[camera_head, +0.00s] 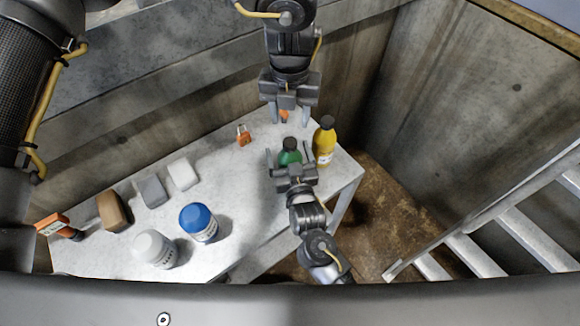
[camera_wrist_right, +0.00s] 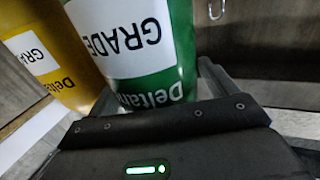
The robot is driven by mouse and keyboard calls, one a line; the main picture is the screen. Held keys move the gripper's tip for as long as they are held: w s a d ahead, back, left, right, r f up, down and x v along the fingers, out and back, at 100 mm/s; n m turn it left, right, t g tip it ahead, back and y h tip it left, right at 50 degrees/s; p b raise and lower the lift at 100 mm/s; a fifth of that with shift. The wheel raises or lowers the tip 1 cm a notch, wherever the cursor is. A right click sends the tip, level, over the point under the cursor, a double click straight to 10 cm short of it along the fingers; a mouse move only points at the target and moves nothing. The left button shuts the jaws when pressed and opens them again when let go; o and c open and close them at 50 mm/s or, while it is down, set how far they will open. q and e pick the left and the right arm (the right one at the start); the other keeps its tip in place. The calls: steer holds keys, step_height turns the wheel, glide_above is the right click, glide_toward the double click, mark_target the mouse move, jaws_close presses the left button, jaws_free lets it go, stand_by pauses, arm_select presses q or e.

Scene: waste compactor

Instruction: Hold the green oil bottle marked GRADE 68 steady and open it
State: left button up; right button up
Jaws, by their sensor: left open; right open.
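The green oil bottle (camera_head: 290,156) stands on the table's right part, its dark cap (camera_head: 290,143) on top. In the right wrist view the bottle (camera_wrist_right: 155,75) appears upside down, with "GRADE" legible on its white label; the number is not visible. My right gripper (camera_head: 288,150) comes from the near side, open, with its fingers on either side of the bottle. I cannot tell whether they touch it. My left gripper (camera_head: 290,121) is open, pointing down just beyond the cap in the head view, with nothing held.
A yellow bottle (camera_head: 325,143) stands close right of the green one. The pale table (camera_head: 240,170) also holds an orange padlock (camera_head: 243,136), several small blocks, a blue-lidded jar (camera_head: 198,222) and a white jar (camera_head: 154,249). A metal ladder (camera_head: 500,230) is at the right.

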arm_select(q)
steer(key=shift+s+r, duration=0.1)
steer(key=shift+s, duration=0.05)
arm_select(e)
steer(key=shift+s+r, duration=0.1)
steer(key=c, duration=1.7)
arm_select(q)
steer(key=shift+s+d+f, duration=0.15)
steer(key=shift+s+f, duration=0.05)
steer(key=shift+f, duration=0.25)
arm_select(e)
jaws_close()
arm_select(q)
steer(key=shift+s+d+m, duration=0.25)
steer(key=shift+d+m, duration=0.05)
steer(key=m, duration=0.5)
steer(key=shift+d+m+g, duration=0.1)
steer(key=shift+m+g, duration=0.2)
steer(key=m, duration=0.7)
steer(key=shift+w+r, duration=0.1)
steer(key=shift+w, duration=0.05)
steer(key=m, duration=0.6)
steer(key=shift+w+a+r+m, duration=0.2)
steer(key=shift+a+m, duration=0.1)
steer(key=shift+m, duration=0.1)
steer(key=m, duration=0.3)
steer(key=shift+w+a+r+m, duration=0.1)
steer(key=shift+w+a+m, duration=0.1)
steer(key=shift+m, duration=0.1)
steer(key=m, duration=0.3)
